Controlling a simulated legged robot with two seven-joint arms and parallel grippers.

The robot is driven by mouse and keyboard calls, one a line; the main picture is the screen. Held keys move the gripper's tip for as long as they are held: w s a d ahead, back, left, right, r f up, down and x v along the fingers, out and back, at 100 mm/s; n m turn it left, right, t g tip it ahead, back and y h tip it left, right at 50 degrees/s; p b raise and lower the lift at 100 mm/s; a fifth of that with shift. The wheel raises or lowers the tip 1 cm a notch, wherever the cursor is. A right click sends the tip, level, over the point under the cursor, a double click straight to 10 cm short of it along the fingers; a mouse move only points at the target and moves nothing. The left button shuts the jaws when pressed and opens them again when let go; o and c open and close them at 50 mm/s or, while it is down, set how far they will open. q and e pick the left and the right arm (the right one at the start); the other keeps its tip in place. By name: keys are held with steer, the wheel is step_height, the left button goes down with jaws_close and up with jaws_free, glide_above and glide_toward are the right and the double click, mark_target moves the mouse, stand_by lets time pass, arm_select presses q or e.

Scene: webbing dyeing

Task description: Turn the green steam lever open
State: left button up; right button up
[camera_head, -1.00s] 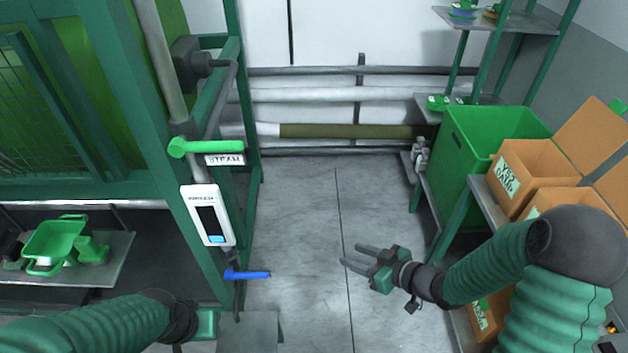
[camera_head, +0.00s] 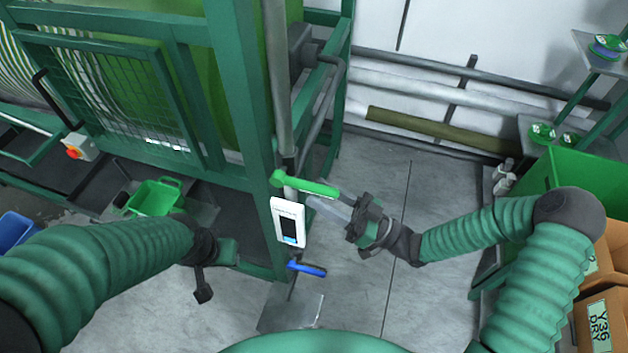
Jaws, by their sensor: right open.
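The green steam lever (camera_head: 312,188) sticks out to the right from a vertical pipe (camera_head: 277,90) on the green machine frame, roughly level and tilted slightly down. My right gripper (camera_head: 330,207) is open, its fingers pointing left just below the lever's outer part. I cannot tell whether they touch it. The STEAM label under the lever is not readable now. My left gripper (camera_head: 205,278) is at the lower left, away from the lever; its jaws are not clear.
A white display box (camera_head: 289,222) hangs on the pipe below the lever, with a blue lever (camera_head: 307,269) lower down. A green bin (camera_head: 600,171) and cardboard boxes (camera_head: 602,322) stand at the right. The floor (camera_head: 385,190) between is clear.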

steer(key=shift+w+a+r, duration=0.25)
steer(key=shift+w+a, duration=0.55)
steer(key=shift+w, duration=0.2)
steer(key=shift+w+d, duration=0.1)
steer(key=shift+s+d, duration=0.25)
steer(key=shift+d, duration=0.05)
steer(key=shift+s+r, duration=0.1)
steer(key=shift+s, duration=0.05)
steer(key=shift+c, duration=0.7)
steer(key=shift+a, duration=0.2)
jaws_close()
